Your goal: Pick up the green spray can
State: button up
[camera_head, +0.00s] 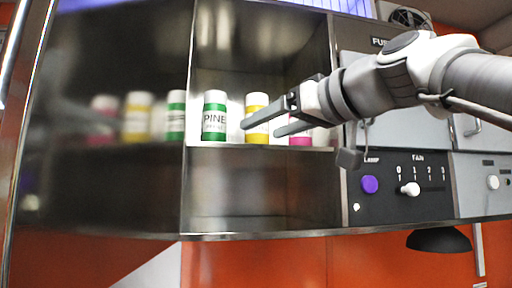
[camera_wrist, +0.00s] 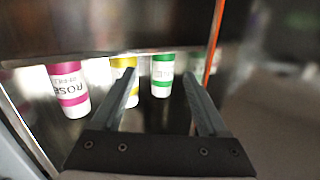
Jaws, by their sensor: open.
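The green spray can (camera_head: 214,117), white-capped and labelled PINE, stands upright on the metal shelf beside the left divider wall. My gripper (camera_head: 260,128) reaches in from the right, open and empty, with its fingers in front of the yellow can in this view. In the wrist view the green can (camera_wrist: 162,77) appears between the two open fingers (camera_wrist: 160,76), beyond their tips. The fingers do not appear to touch it.
A yellow can (camera_head: 257,105) and a pink can (camera_head: 300,141) stand right of the green one, the pink partly hidden by my gripper. The shelf's metal wall (camera_head: 187,70) bounds the left and mirrors the cans. A control panel (camera_head: 400,205) with knobs is at right.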

aim_at(221, 125)
jog(key=shift+n+y, duration=0.4)
jog(key=w+a+r+p, duration=0.1)
jog(key=w+a, duration=0.1)
jog(key=w+a+r+p, duration=0.1)
jog(key=w+a, duration=0.2)
jog(key=w+a+r+p, duration=0.1)
jog(key=w+a+p, duration=0.1)
jog(key=w+a, duration=0.1)
jog(key=shift+w+r, duration=0.25)
jog(key=shift+r, duration=0.05)
jog(key=shift+p+x, duration=1.45)
jog(key=shift+x, duration=1.6)
jog(key=shift+s+f, duration=0.15)
jog(key=shift+c, duration=0.2)
grip_shut()
